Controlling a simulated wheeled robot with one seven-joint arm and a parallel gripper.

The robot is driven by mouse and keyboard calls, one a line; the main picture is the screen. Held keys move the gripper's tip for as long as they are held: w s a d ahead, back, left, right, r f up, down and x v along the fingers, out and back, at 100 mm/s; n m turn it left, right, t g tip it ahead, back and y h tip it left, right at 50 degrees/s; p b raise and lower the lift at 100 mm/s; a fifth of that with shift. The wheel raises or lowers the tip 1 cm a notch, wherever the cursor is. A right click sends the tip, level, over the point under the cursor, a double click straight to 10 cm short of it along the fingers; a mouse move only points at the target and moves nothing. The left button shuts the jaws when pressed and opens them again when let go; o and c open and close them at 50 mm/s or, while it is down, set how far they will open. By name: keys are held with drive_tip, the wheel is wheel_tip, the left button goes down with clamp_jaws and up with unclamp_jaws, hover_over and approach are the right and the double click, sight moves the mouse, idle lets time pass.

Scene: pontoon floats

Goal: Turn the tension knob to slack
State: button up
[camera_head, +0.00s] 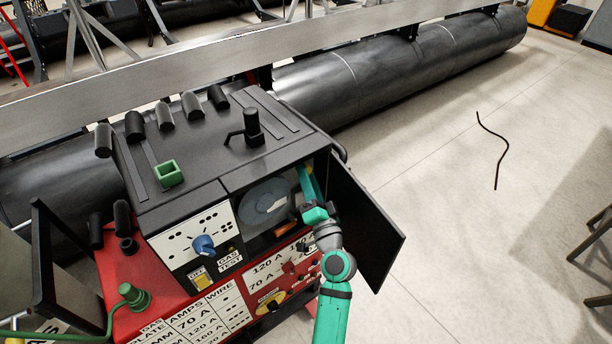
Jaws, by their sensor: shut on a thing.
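A black and red welding machine (174,216) stands in front of me with its side compartment open. Its black door (366,217) is swung out to the right. Inside the compartment is a grey wire spool (265,201), with a small orange-brown part (287,229) below and right of it. My gripper (305,187) reaches into the right part of the compartment, between the spool and the door. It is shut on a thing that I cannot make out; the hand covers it. I cannot pick out the tension knob or its setting.
A blue knob (204,245) and a yellow switch (201,279) sit on the front panel. A long black float (400,66) lies behind.

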idle(0.5)
drive_tip(key=o, duration=1.1)
drive_tip(key=shift+c, duration=0.2)
drive_tip(key=v, duration=1)
drive_tip(key=shift+s+d, duration=0.15)
drive_tip(key=shift+s, duration=0.2)
drive_tip(key=shift+f, duration=0.15)
